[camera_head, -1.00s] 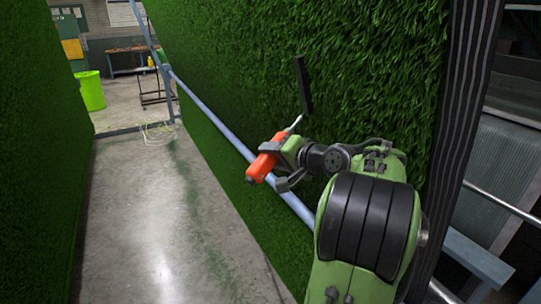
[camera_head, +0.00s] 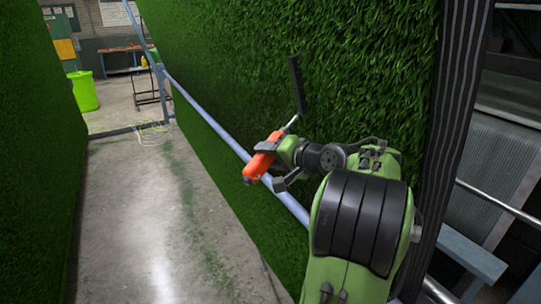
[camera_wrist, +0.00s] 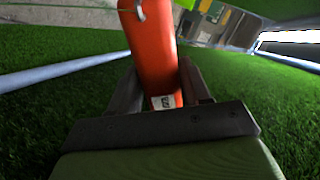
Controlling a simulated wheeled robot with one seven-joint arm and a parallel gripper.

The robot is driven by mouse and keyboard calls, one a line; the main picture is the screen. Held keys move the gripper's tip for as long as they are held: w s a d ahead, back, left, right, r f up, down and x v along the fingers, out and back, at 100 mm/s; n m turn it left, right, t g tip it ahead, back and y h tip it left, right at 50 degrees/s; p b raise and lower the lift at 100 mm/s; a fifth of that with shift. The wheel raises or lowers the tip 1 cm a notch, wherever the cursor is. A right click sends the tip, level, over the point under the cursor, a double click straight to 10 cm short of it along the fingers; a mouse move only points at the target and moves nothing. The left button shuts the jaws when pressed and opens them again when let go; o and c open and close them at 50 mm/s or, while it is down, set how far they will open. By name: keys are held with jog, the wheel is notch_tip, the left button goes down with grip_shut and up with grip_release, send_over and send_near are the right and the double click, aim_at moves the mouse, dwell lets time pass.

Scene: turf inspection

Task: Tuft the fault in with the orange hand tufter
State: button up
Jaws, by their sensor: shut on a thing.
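The orange hand tufter (camera_head: 258,164) is held in my gripper (camera_head: 272,152) in front of the hanging green turf. A metal shank runs up from its orange handle to a long black head (camera_head: 297,86), which stands close to the turf face; whether it touches cannot be told. In the wrist view the orange tufter handle (camera_wrist: 150,45) sits between the two dark fingers of my gripper (camera_wrist: 158,92), which are shut on it. The turf sheet (camera_head: 370,60) shows even green pile. I cannot make out the fault in either view.
A blue-grey rail (camera_head: 215,121) runs along the turf below the tufter. A second turf wall (camera_head: 35,150) bounds the aisle on the left. The concrete floor between is mostly clear, with thin hoses (camera_head: 152,130) farther off. A lime bin (camera_head: 84,91) and workbench (camera_head: 125,60) stand at the back.

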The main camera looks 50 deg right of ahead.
jog(key=shift+s+d+r+p, duration=0.2)
jog(key=shift+d+r+p, duration=0.05)
jog(key=shift+d+p, duration=0.45)
jog(key=shift+s+d+r+p, duration=0.25)
jog(key=shift+d+p, duration=0.3)
jog(key=shift+d, duration=0.15)
jog(key=shift+w+r, duration=0.1)
jog(key=shift+a+r+p, duration=0.2)
jog(key=shift+r+p, duration=0.25)
jog(key=shift+r, duration=0.05)
jog(key=shift+a+r+p, duration=0.15)
jog(key=shift+r+p, duration=0.25)
jog(key=shift+r, duration=0.1)
